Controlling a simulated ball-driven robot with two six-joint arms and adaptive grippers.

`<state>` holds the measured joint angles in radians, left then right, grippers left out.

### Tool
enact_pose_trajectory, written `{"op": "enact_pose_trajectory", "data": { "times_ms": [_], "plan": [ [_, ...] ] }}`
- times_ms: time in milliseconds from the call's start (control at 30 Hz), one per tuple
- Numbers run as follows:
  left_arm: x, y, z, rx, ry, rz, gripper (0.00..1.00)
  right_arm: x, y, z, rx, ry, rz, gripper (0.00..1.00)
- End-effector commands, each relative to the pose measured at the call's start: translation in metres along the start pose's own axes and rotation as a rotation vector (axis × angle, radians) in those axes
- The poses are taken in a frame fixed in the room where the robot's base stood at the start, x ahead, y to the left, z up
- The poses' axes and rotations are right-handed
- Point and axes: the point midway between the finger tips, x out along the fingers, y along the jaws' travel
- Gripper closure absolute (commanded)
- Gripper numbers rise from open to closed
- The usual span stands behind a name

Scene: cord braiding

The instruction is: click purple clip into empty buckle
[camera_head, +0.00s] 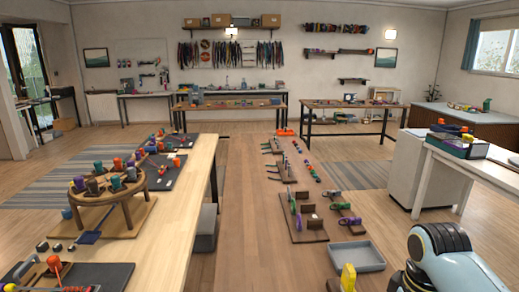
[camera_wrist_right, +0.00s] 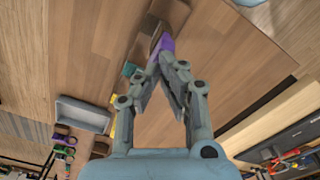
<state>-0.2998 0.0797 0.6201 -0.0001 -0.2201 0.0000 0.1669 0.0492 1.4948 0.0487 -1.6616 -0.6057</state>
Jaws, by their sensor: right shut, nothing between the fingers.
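My right gripper (camera_wrist_right: 168,62) is shut in the right wrist view, with nothing between its fingers. A purple piece (camera_wrist_right: 163,45), which may be the purple clip, shows at its fingertips on a dark brown piece; I cannot tell whether they touch. A teal piece (camera_wrist_right: 130,69) lies to its left. I cannot make out which buckle is empty. My right arm shows at the bottom right there, its gripper out of frame. My left gripper is not in view.
A grey tray (camera_head: 355,257) lies beyond a yellow piece (camera_head: 348,277); the tray also shows in the wrist view (camera_wrist_right: 83,113). A wooden table (camera_head: 170,225) with a round stand (camera_head: 110,191) is on the left. A white table (camera_head: 470,155) is on the right.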

Motion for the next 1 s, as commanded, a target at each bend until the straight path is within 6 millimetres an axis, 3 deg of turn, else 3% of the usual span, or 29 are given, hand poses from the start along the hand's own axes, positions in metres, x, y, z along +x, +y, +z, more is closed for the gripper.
{"op": "enact_pose_trajectory", "data": {
  "times_ms": [1000],
  "plan": [
    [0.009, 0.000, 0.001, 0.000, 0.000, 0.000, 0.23, 0.023, 0.000, 0.000, 0.000, -0.001, -0.001, 1.00]
  ]
}}
